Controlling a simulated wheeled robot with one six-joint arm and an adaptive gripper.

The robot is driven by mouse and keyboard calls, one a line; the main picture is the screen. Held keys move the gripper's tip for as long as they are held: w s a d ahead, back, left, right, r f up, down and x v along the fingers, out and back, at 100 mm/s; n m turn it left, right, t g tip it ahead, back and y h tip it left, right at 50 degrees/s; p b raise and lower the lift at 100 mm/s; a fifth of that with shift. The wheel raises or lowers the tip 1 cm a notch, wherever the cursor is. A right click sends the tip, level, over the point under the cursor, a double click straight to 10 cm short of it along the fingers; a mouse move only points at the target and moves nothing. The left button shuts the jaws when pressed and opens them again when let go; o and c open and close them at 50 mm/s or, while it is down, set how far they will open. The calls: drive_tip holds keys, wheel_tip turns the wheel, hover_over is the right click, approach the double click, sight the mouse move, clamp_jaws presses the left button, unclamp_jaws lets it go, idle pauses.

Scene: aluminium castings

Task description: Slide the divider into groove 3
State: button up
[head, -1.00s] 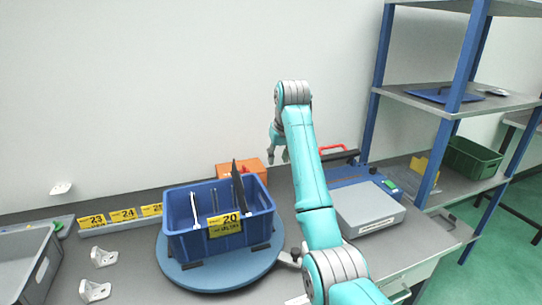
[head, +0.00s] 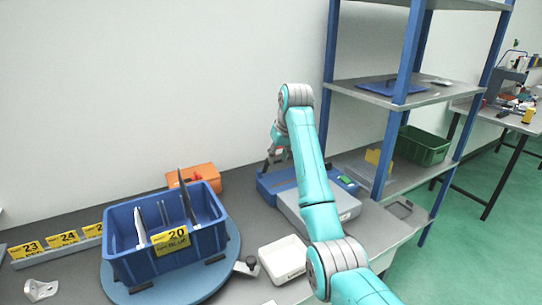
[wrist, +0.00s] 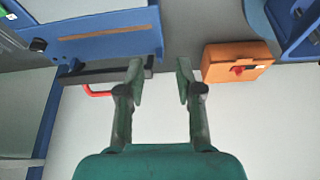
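A blue crate (head: 180,262) with a yellow "20" label (head: 170,240) stands on a round blue turntable (head: 222,272). Upright inside it are a dark divider (head: 186,196), which rises above the rim, and thin pale dividers (head: 139,226). The groove numbers cannot be read, so I cannot tell which groove each is in. My gripper (head: 279,156) is to the right of the crate, above the back of the bench and apart from the dividers. In the wrist view my gripper (wrist: 160,70) is open with nothing between its fingers. A crate corner (wrist: 298,30) shows there at upper right.
An orange case (head: 200,178) is behind the crate. A blue and grey device (head: 335,205) is at the right of the bench, beside the shelf rack (head: 400,90). A white tray (head: 284,258) sits right of the turntable. White brackets (head: 40,288) lie at left.

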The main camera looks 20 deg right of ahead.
drive_tip(key=shift+d+f, duration=0.15)
drive_tip(key=shift+d, duration=0.9)
drive_tip(key=shift+d+f, duration=0.1)
drive_tip(key=shift+d, duration=0.9)
clamp_jaws()
drive_tip(key=a+r+n, duration=0.1)
drive_tip(key=a+r, duration=0.3)
drive_tip(key=a, duration=0.7)
drive_tip(key=a+r+n+g, duration=0.1)
drive_tip(key=a+r, duration=0.2)
drive_tip(key=a, duration=0.8)
drive_tip(key=a+r+n, duration=0.1)
drive_tip(key=a+r, duration=0.3)
drive_tip(key=a, duration=0.8)
drive_tip(key=shift+x, duration=2.95)
drive_tip(key=shift+s, duration=0.15)
